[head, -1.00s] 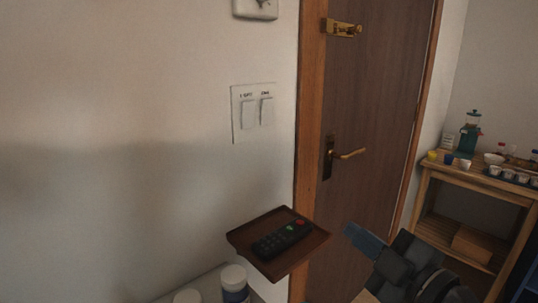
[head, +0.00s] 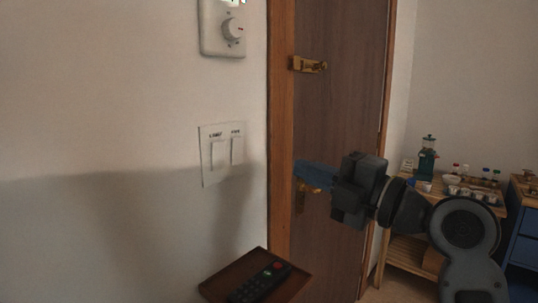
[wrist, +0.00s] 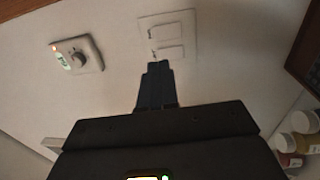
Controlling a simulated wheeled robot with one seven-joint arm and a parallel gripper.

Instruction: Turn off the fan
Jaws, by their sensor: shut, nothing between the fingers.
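A white double switch plate (head: 225,153) is on the wall left of the door frame. It has two rockers; the left label looks like "LIGHT" and the right rocker (head: 238,150) has a label that looks like "FAN". My gripper (head: 298,172) is raised at about the plate's height, to its right in the head view, shut and empty. In the wrist view my shut gripper (wrist: 159,66) points toward the wall, with its tips close below the plate (wrist: 168,33) in the picture. I cannot tell whether they touch. No fan is in view.
A thermostat with a round dial (head: 222,28) is above the plate. A brown tray (head: 290,287) with a black remote (head: 260,282) is below. A wooden door (head: 340,120) and a wooden shelf (head: 400,250) with cups are to the right.

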